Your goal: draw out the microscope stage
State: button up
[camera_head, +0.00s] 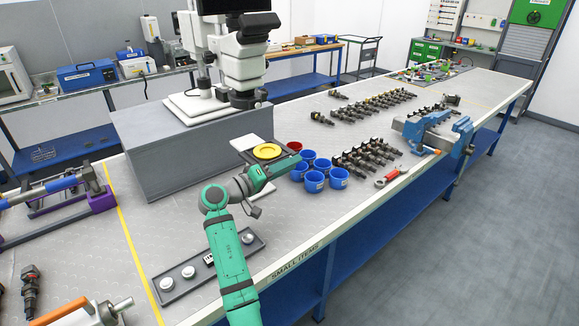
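At the block's right side is a dark flat plate (286,150), which looks like the stage. A yellow round dish (267,151) rests on it, with a small red round dish beside it. My green arm reaches up from the bottom, and my gripper (287,165) is at the plate's near edge, just below the yellow dish. I cannot tell whether it touches the plate. Its fingers are too small and partly hidden to tell open from shut.
Several blue cups (314,180) stand close to the right of my gripper. Rows of dark injectors (367,155) and a blue vise (437,132) lie farther right. A dark tray (208,265) with white round pieces lies left of my arm. The bench's front edge is near.

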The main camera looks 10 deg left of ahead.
jog(key=shift+f, duration=0.1)
dwell(0.3)
jog(key=shift+s+a, duration=0.2)
jog(key=shift+s, duration=0.05)
jog(key=v, duration=1)
jog(key=shift+s, duration=0.1)
